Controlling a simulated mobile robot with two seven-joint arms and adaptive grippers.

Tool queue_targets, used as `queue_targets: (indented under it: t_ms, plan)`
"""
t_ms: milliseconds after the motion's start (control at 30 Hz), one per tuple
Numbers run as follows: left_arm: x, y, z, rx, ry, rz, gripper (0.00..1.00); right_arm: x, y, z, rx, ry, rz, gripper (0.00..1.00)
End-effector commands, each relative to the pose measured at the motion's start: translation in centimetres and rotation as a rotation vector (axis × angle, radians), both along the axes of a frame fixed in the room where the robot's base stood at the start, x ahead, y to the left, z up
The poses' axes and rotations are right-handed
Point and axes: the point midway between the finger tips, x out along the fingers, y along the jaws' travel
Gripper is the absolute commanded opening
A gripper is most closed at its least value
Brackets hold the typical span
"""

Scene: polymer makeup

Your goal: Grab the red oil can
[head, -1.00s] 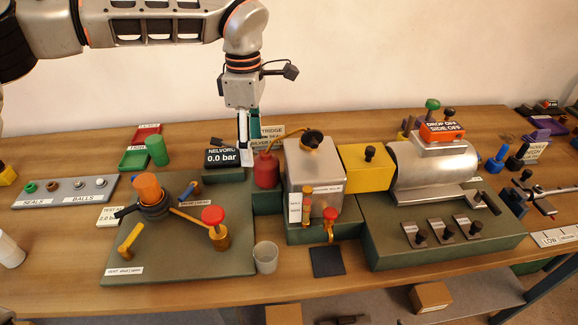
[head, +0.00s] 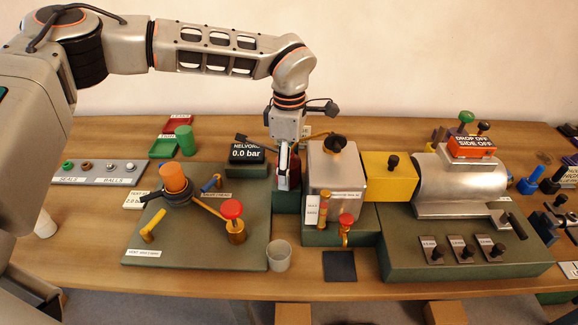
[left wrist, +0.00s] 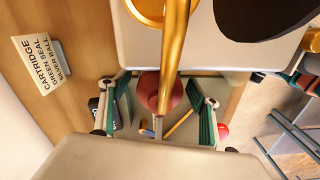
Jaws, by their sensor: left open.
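The red oil can (head: 295,174) stands on a low green block just left of the silver box, mostly hidden behind my left gripper in the head view. My left gripper (head: 288,182) points down at the can with its fingers around it. In the left wrist view, the red can (left wrist: 147,92) shows between the two green-padded fingers of the open gripper (left wrist: 162,118), with a gap on each side. A gold tube runs up the middle of that view in front of the can. My right gripper is in neither view.
The silver box (head: 337,180) with a black knob stands close on the right of the gripper. The black display reading 0.0 bar (head: 245,153) stands close on the left.

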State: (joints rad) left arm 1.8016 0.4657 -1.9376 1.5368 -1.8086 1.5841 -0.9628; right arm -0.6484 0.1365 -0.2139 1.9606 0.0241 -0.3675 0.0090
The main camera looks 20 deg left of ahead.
Motion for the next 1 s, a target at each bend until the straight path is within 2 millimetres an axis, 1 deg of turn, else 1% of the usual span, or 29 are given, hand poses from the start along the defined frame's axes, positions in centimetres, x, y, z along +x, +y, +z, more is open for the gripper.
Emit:
queue_targets:
  t_ms: [100,267,300,367,400,467,833,1000]
  plan:
    - [0.0,0.0,-0.8,-0.001,-0.002,-0.001,0.62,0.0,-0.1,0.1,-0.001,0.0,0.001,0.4]
    - [0.1,0.0,-0.8,-0.001,-0.002,-0.001,0.62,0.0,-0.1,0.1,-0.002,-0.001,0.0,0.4]
    - [0.0,0.0,-0.8,-0.001,-0.002,-0.001,0.57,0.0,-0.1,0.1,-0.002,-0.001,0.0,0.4]
    - [0.0,0.0,-0.8,-0.001,-0.002,-0.001,0.41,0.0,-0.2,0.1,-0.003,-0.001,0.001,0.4]
    - [0.0,0.0,-0.7,-0.001,-0.002,-0.001,0.31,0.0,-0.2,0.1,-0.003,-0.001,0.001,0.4]
    - [0.0,0.0,-0.7,-0.001,-0.002,-0.001,0.15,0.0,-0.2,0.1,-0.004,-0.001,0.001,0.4]
    - [0.1,0.0,-0.5,-0.001,-0.003,0.0,0.14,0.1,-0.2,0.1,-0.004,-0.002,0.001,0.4]
    - [0.1,0.0,0.7,-0.002,-0.004,0.001,0.14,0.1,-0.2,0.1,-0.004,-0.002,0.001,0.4]
